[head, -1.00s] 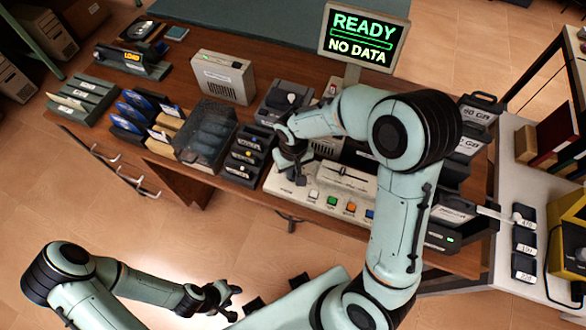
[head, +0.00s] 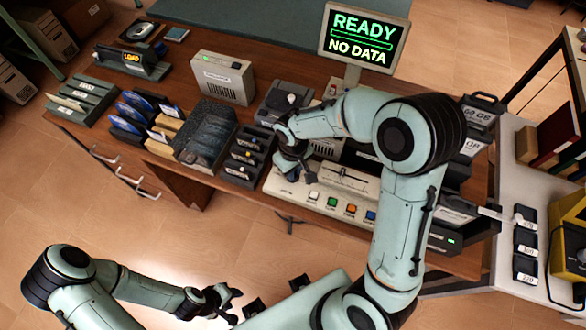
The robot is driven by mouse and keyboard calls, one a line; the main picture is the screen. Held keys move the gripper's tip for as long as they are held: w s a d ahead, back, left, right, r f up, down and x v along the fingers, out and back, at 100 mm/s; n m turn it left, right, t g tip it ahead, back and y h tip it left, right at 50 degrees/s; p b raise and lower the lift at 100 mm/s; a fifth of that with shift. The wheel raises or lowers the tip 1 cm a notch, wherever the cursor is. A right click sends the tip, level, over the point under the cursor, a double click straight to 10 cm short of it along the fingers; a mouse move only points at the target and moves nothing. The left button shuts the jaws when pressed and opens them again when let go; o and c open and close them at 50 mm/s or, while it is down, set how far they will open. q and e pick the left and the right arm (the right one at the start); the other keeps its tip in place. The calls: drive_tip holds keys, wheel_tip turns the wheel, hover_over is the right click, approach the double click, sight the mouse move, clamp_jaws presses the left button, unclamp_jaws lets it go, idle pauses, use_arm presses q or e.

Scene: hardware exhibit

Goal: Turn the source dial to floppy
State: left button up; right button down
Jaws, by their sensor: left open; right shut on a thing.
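The control panel (head: 382,198) is a cream box on the front of the desk, with coloured buttons and a slider. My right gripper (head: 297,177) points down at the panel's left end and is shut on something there. The source dial is hidden under the gripper, so its setting cannot be read. My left gripper (head: 228,298) is open and empty, low in front of the desk and well away from the panel. The screen (head: 363,38) at the back reads "READY" and "NO DATA".
Left of the panel stand a rack of dark cartridges (head: 246,157), a dark bin (head: 207,135) and trays of blue disks (head: 130,112). A beige box (head: 223,78) stands behind them. Dark drives and a white side table (head: 505,265) lie to the right. The floor in front is clear.

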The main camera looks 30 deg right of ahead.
drive_tip(key=c, duration=1.1)
unclamp_jaws()
use_arm(q)
drive_tip(key=shift+w+r+p, duration=0.6)
drive_tip(key=shift+r, duration=0.2)
use_arm(e)
wheel_tip(320, 180, up, 14)
drive_tip(key=shift+f, duration=0.25)
